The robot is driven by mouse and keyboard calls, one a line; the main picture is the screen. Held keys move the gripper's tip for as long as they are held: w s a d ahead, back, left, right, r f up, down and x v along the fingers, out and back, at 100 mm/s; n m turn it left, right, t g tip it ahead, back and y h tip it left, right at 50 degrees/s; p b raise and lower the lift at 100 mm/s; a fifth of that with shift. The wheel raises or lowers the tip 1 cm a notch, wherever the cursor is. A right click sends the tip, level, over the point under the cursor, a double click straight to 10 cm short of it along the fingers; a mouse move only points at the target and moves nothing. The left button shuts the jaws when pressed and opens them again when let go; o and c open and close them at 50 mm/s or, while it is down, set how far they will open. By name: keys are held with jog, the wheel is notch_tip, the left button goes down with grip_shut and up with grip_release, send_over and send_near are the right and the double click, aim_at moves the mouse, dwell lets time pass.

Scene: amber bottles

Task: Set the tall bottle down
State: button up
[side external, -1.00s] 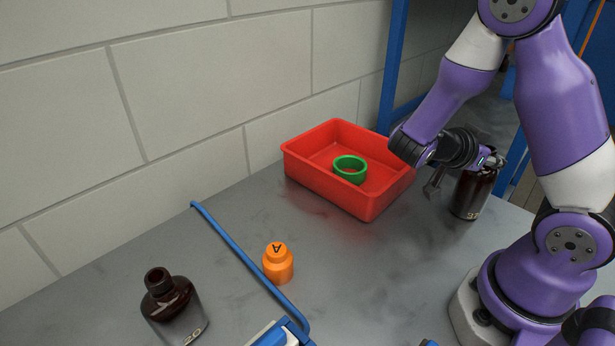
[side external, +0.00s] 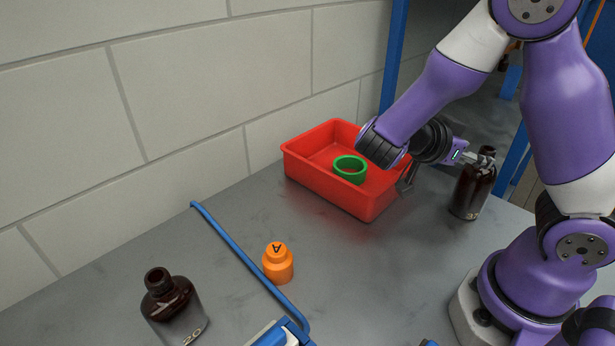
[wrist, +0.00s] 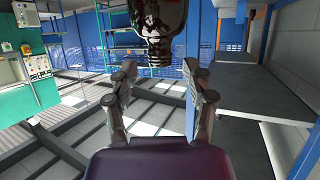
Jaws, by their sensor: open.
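The tall amber bottle (side external: 470,193) stands upright on the grey table at the right, past the red tray. It also shows at the top of the wrist view (wrist: 158,22), upside down in that picture, beyond the fingertips. My gripper (side external: 487,157) is beside the bottle's upper part in the side view. In the wrist view my gripper's two fingers (wrist: 160,80) are spread apart with nothing between them, and the bottle's neck lies just ahead of them.
A red tray (side external: 330,184) holding a green ring (side external: 350,169) stands left of the bottle, close under my wrist. A shorter dark bottle (side external: 172,305), an orange weight marked A (side external: 278,264) and a blue bar (side external: 240,254) are nearer the camera. The table between is clear.

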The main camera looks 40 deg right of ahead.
jog(key=w+a+r+n+t+y, duration=0.2)
jog(key=a+n+t+y, duration=0.3)
jog(key=n, duration=0.6)
jog(key=w+a+r+n+t+y, duration=0.2)
jog(key=a+n+t+y, duration=0.3)
jog(key=a+n, duration=0.5)
jog(key=shift+w+a+r+n+t+y, duration=0.15)
jog(key=shift+a+r+n+t+y, duration=0.2)
jog(key=shift+n+y, duration=0.65)
